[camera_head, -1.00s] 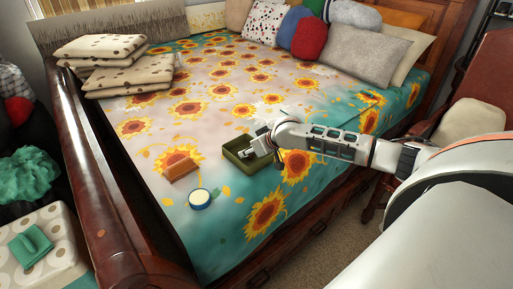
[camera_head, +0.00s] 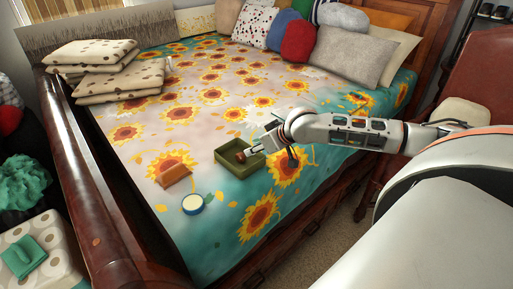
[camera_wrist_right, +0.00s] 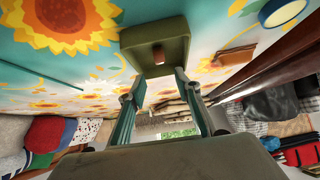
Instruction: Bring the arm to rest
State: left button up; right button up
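My right arm reaches in from the right over the bed. Its gripper (camera_head: 254,146) is above the right rim of a green open box (camera_head: 225,160) on the bed. In the right wrist view the two fingers (camera_wrist_right: 160,78) stand apart with nothing between them, so the gripper is open and empty. The green box (camera_wrist_right: 140,36) lies beyond the fingertips there. A small brown object (camera_head: 240,157) sits inside the box, and it also shows in the right wrist view (camera_wrist_right: 158,54). My left gripper is not in view.
A brown block (camera_head: 174,175) and a round blue-rimmed white item (camera_head: 194,204) lie on the sunflower bedspread near the box. The wooden footboard (camera_head: 95,200) runs along the left. Pillows (camera_head: 350,55) fill the head of the bed. The bedspread's middle is clear.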

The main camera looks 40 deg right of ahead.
jog(key=s+a+f+n, duration=0.1)
jog(key=a+f, duration=0.1)
jog(key=a, duration=0.2)
jog(key=s+a+f+n, duration=0.1)
jog(key=s+a+f, duration=0.1)
jog(key=a, duration=0.2)
jog(key=s+a+f+n+y, duration=0.1)
jog(key=s+a+f+n, duration=0.1)
jog(key=a, duration=0.2)
jog(key=shift+s+a+f, duration=0.1)
jog(key=shift+a, duration=0.3)
jog(key=s+a+f+n+h, duration=0.2)
jog(key=s+a, duration=0.2)
jog(key=s, duration=0.5)
jog(key=s+d+g+h, duration=0.2)
jog(key=s+d+h, duration=0.3)
jog(key=s+d, duration=0.6)
jog(key=a+f+m+t+y, duration=0.1)
jog(key=a+f+t+y, duration=0.1)
jog(key=a+f+y, duration=0.2)
jog(key=a+f+m+t+y, duration=0.1)
jog(key=a+f+y, duration=0.2)
jog(key=a+f, duration=0.6)
jog(key=a, duration=0.5)
jog(key=shift+w+f+m+t+y, duration=0.15)
jog(key=shift+f+m+t+y, duration=0.25)
